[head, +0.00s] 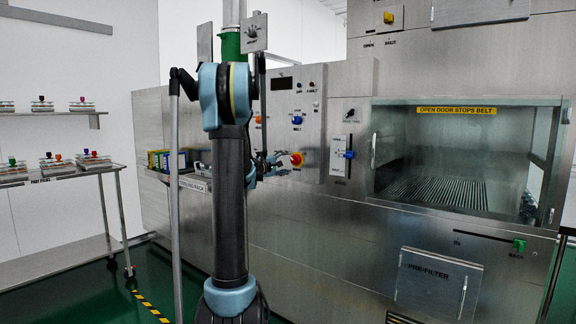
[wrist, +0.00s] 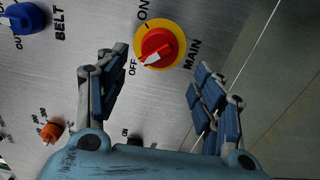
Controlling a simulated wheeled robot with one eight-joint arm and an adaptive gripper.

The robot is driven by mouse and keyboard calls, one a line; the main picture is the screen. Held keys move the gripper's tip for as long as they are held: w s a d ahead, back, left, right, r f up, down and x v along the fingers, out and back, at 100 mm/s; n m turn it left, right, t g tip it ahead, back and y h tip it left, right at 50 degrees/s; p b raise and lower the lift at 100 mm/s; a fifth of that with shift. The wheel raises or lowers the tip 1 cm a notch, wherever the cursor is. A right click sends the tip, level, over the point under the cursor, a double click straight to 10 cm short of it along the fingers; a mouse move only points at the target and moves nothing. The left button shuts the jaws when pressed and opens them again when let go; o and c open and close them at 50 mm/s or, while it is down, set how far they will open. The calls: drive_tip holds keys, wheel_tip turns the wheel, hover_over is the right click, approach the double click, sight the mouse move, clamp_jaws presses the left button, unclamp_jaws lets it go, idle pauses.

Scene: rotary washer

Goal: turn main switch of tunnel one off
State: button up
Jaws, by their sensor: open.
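The main switch (wrist: 163,44) is a red knob on a round yellow plate, labelled MAIN, ON and OFF in the wrist view. Its white pointer is turned toward the OFF label. In the head view the switch (head: 297,159) sits low on the steel control panel. My gripper (wrist: 158,66) is open, its two fingers apart below and to either side of the switch in the wrist view, with nothing between them. In the head view my gripper (head: 270,162) is just left of the switch. Whether the fingers touch the plate cannot be told.
A blue BELT knob (wrist: 30,18) and an orange knob (wrist: 51,132) are on the same panel. A blue-handled switch (head: 349,154) is right of it. The glass-fronted washer opening (head: 440,165) is farther right. A rack trolley (head: 60,178) stands left.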

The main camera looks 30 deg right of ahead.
drive_tip(key=v, duration=0.6)
drive_tip(key=shift+a, duration=0.3)
drive_tip(key=shift+s+f, duration=0.1)
drive_tip(key=s+a+f+m+g+y, duration=0.1)
drive_tip(key=s+a+f+y, duration=0.4)
drive_tip(key=s+a+f, duration=0.4)
drive_tip(key=s+a+f+m+g+y, duration=0.2)
drive_tip(key=s+a+f+y, duration=0.4)
drive_tip(key=s+a, duration=1)
drive_tip(key=s+a+f+m+g+y, duration=0.1)
drive_tip(key=s+a+f+y, duration=0.4)
drive_tip(key=s+a+f, duration=0.7)
drive_tip(key=s+a, duration=0.1)
drive_tip(key=a, duration=0.2)
drive_tip(key=shift+a+f+m+g+y, duration=0.2)
drive_tip(key=shift+f+m+g+y, duration=0.1)
drive_tip(key=shift+f+g, duration=0.1)
